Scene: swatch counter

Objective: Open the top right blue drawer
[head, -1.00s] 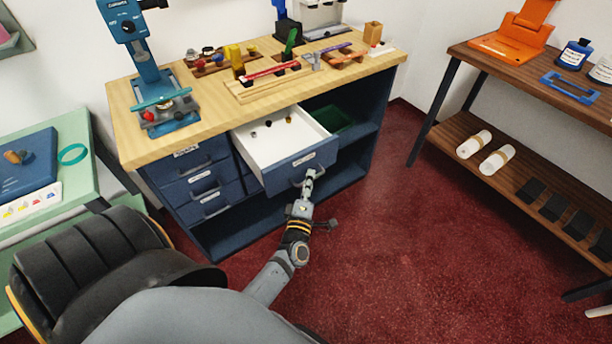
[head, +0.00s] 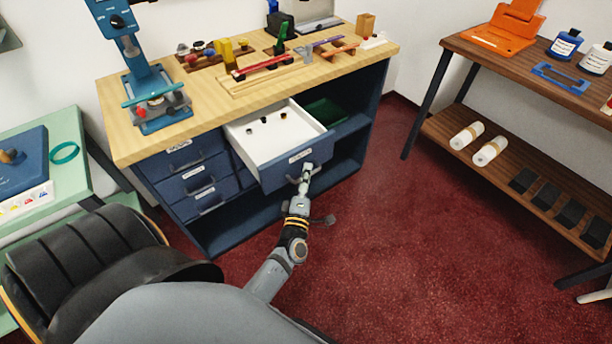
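The top right blue drawer (head: 282,174) stands pulled well out of the blue cabinet. Its white inside shows, with a few small dark and yellowish items (head: 264,119) in it. A grey handle and a white label are on its front. My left gripper (head: 305,173) is at the handle, in front of the drawer face. Its fingers overlap the handle and are too small to tell whether they are closed around it. My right gripper is not in view.
Other blue drawers (head: 198,172) on the left are shut. The wooden countertop (head: 215,108) holds a blue press (head: 148,85) and several tools. A green bin (head: 325,112) sits in the open shelf. A brown shelf unit (head: 450,125) stands right. Red floor between is clear.

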